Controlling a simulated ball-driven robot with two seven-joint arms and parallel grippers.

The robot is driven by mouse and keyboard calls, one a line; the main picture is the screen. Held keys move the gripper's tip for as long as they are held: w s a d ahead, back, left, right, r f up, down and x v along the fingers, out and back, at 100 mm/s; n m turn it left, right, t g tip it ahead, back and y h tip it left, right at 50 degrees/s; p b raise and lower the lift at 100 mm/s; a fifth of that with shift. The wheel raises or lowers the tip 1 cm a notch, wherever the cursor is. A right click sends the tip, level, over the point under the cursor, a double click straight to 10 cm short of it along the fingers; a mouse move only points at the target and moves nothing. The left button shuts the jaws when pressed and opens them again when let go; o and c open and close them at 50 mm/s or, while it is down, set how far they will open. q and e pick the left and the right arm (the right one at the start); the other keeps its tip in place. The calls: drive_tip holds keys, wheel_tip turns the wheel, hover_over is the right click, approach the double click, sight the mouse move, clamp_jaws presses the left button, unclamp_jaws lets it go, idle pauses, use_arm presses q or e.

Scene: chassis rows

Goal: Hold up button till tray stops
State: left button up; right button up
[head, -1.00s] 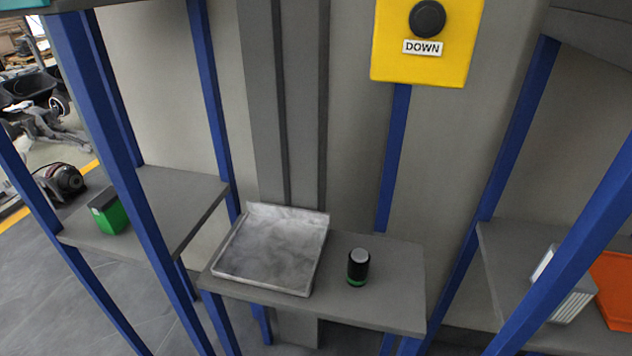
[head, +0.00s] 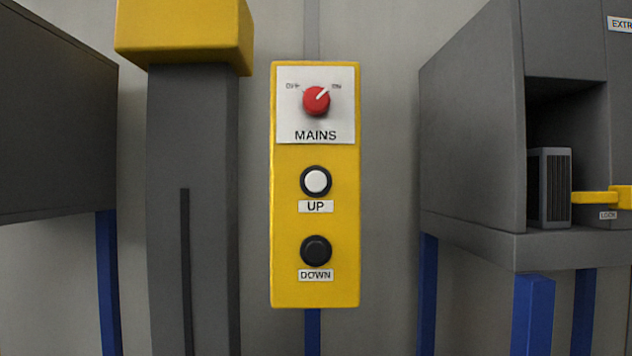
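The white UP button (head: 316,181) sits in the middle of a yellow control panel (head: 285,225) in the head view. Nothing touches it. The black DOWN button (head: 316,251) is below it. A red MAINS knob (head: 316,100) is at the top of the panel, its white mark pointing up and right toward the ON label. The tray is out of view now. Neither of my grippers is in view.
A grey column (head: 190,220) with a yellow cap (head: 184,30) stands left of the panel. A dark grey box (head: 50,120) is at the far left. A grey housing (head: 472,130) with a yellow latch (head: 600,197) marked LOCK stands at the right.

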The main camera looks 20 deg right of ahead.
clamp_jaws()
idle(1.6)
